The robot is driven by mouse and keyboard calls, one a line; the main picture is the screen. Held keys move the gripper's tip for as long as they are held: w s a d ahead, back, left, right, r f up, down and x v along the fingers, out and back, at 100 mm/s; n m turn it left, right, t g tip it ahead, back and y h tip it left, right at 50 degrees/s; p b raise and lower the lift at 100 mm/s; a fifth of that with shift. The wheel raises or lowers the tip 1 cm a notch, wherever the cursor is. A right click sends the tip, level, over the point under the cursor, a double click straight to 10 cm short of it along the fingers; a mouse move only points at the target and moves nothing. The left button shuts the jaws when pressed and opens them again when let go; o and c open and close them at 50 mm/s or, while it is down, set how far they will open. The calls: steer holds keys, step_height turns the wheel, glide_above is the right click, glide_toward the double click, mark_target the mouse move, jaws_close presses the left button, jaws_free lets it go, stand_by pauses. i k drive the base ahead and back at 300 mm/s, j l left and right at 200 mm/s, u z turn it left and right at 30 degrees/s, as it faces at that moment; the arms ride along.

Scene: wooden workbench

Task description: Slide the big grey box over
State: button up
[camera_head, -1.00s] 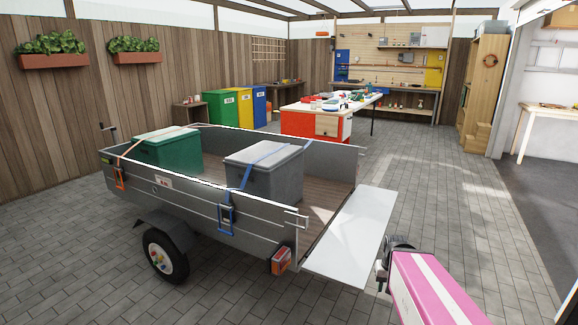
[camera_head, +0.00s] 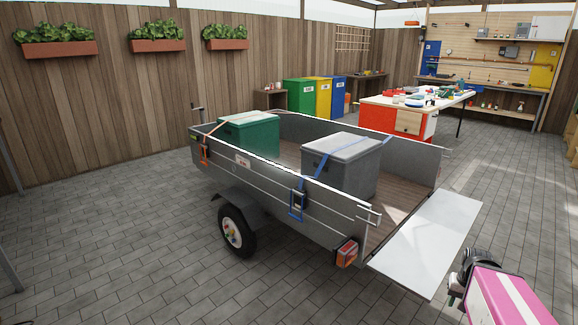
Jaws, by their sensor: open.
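The big grey box (camera_head: 343,168) stands upright in the bed of a grey trailer (camera_head: 268,187), toward the open tail end. A blue strap (camera_head: 325,150) runs over the box's lid and down the trailer's near side to a blue ratchet buckle (camera_head: 297,204). My gripper (camera_head: 460,283) is at the lower right, past the end of the lowered white tailgate (camera_head: 431,240) and well apart from the box. It is open, and nothing shows between its fingers, which are small and dark here.
A green box (camera_head: 249,135) with an orange strap stands at the trailer's front end. The trailer's side walls flank the grey box. Coloured bins (camera_head: 318,97) and a cluttered red workbench (camera_head: 408,114) stand behind. Open paving (camera_head: 140,280) lies in front and left.

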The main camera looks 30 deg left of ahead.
mark_target(353, 171)
steer(key=i+j+z, duration=0.1)
steer(key=j+z, duration=0.15)
steer(key=z, duration=0.2)
steer(key=j+z, duration=0.3)
steer(key=z, duration=0.2)
steer(key=j+z, duration=0.3)
steer(key=z, duration=0.15)
steer(key=i+j+z, duration=0.1)
steer(key=j+z, duration=0.15)
steer(key=j, duration=0.85)
steer(key=j+u, duration=0.4)
steer(key=i+j+u, duration=0.1)
steer(key=j+u, duration=0.25)
